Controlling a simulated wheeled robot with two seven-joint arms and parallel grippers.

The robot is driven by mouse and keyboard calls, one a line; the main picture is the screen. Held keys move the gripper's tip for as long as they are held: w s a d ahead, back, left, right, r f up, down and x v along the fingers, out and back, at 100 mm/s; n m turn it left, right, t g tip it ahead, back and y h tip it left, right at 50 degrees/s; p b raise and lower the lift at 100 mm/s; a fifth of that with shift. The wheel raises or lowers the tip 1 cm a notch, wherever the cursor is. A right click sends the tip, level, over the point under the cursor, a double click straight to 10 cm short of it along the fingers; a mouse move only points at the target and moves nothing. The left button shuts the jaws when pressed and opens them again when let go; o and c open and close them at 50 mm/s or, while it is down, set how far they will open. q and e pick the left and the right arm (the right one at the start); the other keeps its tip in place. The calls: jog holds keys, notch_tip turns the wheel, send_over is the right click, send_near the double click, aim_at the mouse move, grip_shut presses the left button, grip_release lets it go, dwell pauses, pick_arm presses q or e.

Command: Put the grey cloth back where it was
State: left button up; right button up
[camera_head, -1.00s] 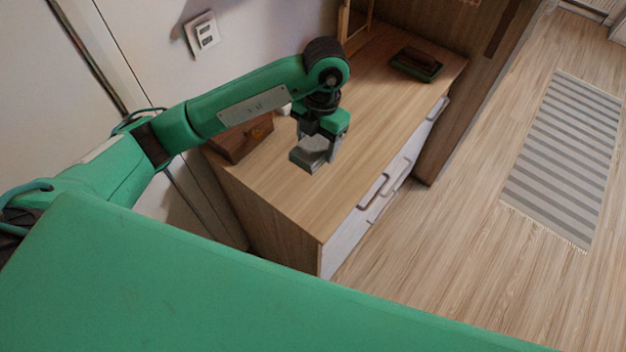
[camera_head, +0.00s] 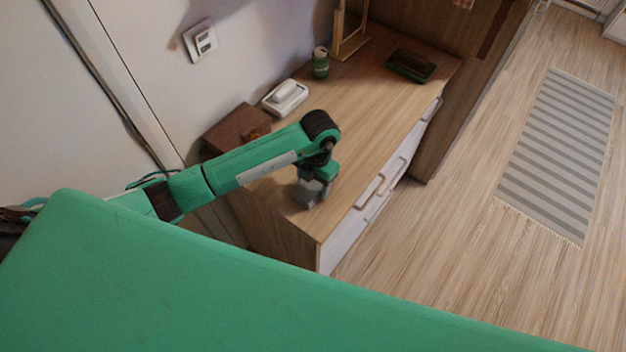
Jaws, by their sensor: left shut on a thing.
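My left gripper (camera_head: 312,188) is over the near part of the wooden dresser top, pointing down. It is shut on the grey cloth (camera_head: 307,197), a small folded grey piece mostly below the fingers. The cloth is at or just above the dresser top (camera_head: 365,120); I cannot tell whether it touches. My arm hides part of the cloth and of the top behind it. My right gripper is not in view.
A brown wooden box (camera_head: 236,127), a white telephone-like object (camera_head: 285,96), a green can (camera_head: 320,63) and a framed stand (camera_head: 349,35) line the wall side. A dark green-brown item (camera_head: 411,66) lies at the far end. The dresser's middle is clear. A striped rug (camera_head: 562,150) lies on the floor.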

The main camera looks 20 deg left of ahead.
pick_arm(q)
jog(key=shift+f, duration=0.3)
jog(key=o, duration=0.9)
jog(key=shift+o, duration=0.2)
jog(key=shift+r, duration=0.1)
jog(key=shift+w+r, duration=0.1)
jog(key=shift+r, duration=0.1)
notch_tip(320, 180, up, 12)
jog(key=w+b, duration=0.1)
jog(key=b, duration=0.2)
jog(key=shift+d+f+b, duration=0.2)
jog(key=shift+d+b, duration=0.05)
jog(key=shift+b, duration=0.1)
jog(key=shift+w, duration=0.1)
